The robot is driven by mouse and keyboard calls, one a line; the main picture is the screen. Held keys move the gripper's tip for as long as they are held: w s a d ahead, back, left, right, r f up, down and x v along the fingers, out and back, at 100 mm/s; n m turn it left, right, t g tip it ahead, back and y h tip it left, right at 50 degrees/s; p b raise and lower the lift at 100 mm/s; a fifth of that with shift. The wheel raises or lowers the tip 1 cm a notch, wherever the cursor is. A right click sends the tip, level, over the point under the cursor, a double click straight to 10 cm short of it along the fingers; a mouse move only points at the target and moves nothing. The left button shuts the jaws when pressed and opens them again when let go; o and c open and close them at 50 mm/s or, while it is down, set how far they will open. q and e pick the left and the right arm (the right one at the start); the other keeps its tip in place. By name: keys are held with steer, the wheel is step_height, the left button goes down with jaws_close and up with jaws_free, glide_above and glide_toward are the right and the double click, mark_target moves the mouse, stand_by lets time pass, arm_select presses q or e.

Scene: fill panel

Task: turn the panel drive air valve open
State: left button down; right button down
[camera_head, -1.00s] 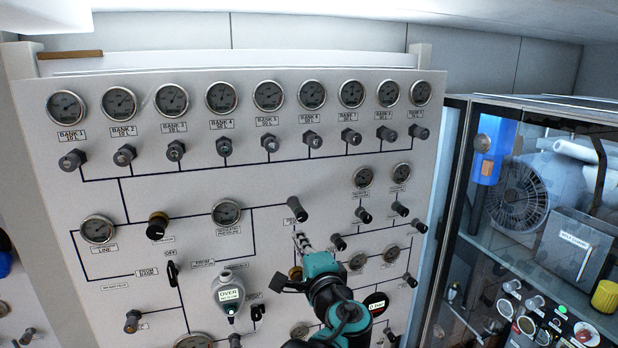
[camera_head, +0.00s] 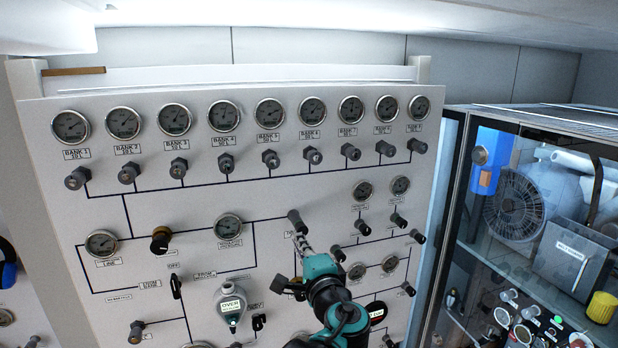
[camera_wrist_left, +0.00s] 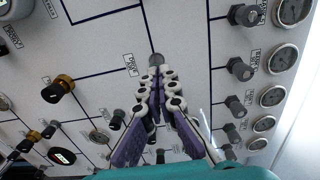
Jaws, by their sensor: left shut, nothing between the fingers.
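The valve that I take for the panel drive air valve is a dark grey knob (camera_head: 296,221) right of the panel's middle, with a small label partly hidden beside it. My left gripper (camera_head: 303,240) is just below this knob, its fingers closed together and empty. In the left wrist view the knob (camera_wrist_left: 156,59) shows just past the tips of the shut gripper (camera_wrist_left: 157,74), its label to the left. I cannot tell whether the fingertips touch it. The label's text is too small to read surely. My right gripper is not in view.
A row of bank gauges (camera_head: 224,116) with knobs below spans the panel top. A brass-collared knob (camera_head: 160,239) and a round gauge (camera_head: 228,226) are to the left. Small gauges and knobs crowd the right side. A glass-fronted cabinet (camera_head: 540,215) stands at the right.

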mark_target(301, 229)
arm_select(q)
steer(key=shift+x, duration=2.35)
steer(key=shift+d+f+b, duration=0.15)
steer(key=shift+b, duration=0.2)
steer(key=shift+f+b, duration=0.35)
